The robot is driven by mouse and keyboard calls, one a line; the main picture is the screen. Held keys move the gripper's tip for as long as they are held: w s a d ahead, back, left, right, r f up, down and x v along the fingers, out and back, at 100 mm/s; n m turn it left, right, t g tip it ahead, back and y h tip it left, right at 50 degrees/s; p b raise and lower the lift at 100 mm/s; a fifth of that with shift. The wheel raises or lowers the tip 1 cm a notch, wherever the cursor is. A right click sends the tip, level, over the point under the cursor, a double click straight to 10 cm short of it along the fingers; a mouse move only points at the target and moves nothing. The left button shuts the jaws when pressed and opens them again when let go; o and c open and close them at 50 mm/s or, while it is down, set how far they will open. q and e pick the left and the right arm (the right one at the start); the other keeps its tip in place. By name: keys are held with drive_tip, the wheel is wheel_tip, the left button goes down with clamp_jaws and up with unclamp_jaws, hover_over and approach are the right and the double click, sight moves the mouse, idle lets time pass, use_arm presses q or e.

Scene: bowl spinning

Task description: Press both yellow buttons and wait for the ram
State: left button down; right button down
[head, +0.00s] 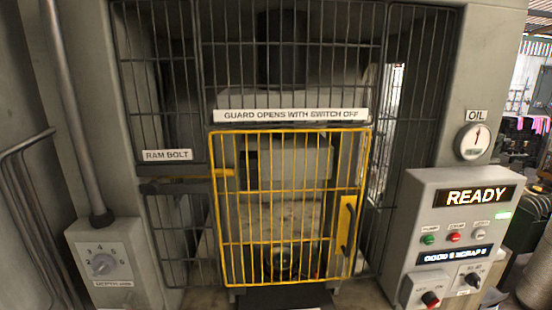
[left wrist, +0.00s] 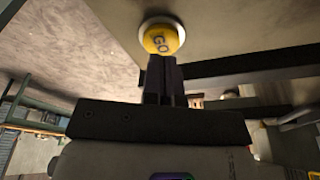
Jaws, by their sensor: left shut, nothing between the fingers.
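One yellow button (left wrist: 162,36) marked "GO", in a pale round collar, shows at the top of the left wrist view. My left gripper (left wrist: 164,62) is shut and empty. Its fingertips are right at the button's lower edge in that view; I cannot tell whether they touch it. The other yellow button is not in view, and the head view shows neither button. The press stands behind a closed yellow barred guard (head: 292,243) in the head view. The ram (head: 283,48) shows dark behind the upper bars. My right gripper is in neither view.
A control box (head: 448,245) at the right has a display (head: 479,196) reading "READY", small lamps, a red knob (head: 431,298) and a switch (head: 472,280). An oil gauge (head: 473,141) is above it. A depth dial (head: 104,263) is at the left.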

use_arm(q)
drive_tip(key=shift+f, duration=0.1)
drive_tip(key=shift+f+b, duration=0.45)
drive_tip(key=shift+f, duration=0.1)
idle(0.4)
drive_tip(key=shift+f, duration=0.4)
drive_tip(key=shift+r, duration=0.2)
drive_tip(key=shift+r+p, duration=0.55)
drive_tip(key=shift+p, duration=0.05)
idle(0.4)
